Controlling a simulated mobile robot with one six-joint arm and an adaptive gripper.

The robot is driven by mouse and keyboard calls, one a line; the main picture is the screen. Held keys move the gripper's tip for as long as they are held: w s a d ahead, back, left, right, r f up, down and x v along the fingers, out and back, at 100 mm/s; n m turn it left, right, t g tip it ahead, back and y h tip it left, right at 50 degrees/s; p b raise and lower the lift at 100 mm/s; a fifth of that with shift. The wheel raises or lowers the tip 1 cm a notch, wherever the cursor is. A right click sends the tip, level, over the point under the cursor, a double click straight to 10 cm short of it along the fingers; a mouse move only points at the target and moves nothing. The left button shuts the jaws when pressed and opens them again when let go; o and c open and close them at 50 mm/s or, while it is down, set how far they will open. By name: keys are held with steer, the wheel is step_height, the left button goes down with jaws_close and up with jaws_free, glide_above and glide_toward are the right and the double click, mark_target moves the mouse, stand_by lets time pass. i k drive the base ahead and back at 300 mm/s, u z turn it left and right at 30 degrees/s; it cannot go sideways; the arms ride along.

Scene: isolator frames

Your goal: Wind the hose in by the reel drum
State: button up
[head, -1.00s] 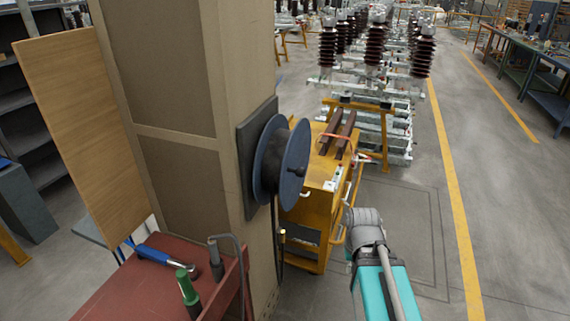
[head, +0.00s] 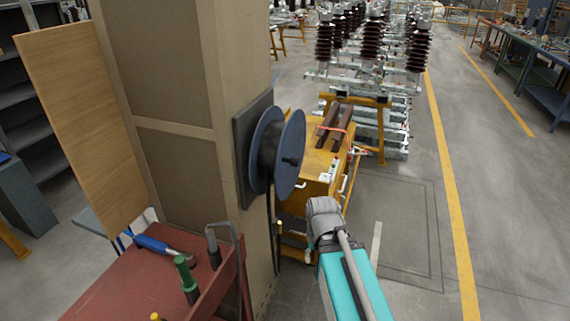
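The reel drum (head: 292,150) has two blue-grey flanges and a dark core. It is mounted on a dark backing plate (head: 243,150) on the side of a tan pillar. A small dark stub (head: 290,161) sticks out from its outer flange. The black hose (head: 271,215) hangs down from the drum along the pillar, and its lower end is hard to make out. My teal arm with a grey joint (head: 325,215) is below and right of the drum, apart from it in the picture. My gripper does not show.
A yellow cart (head: 318,165) with dark bars on top stands right behind the drum. A red bench (head: 125,285) with a hammer (head: 160,247) and other tools is at lower left. A wooden board (head: 80,120) leans by the pillar. The floor to the right is open.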

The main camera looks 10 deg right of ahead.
mark_target(278, 145)
steer(key=u, duration=0.15)
steer(key=k, duration=1.45)
steer(key=z, duration=0.4)
steer(key=i, duration=1)
steer(key=z, duration=0.05)
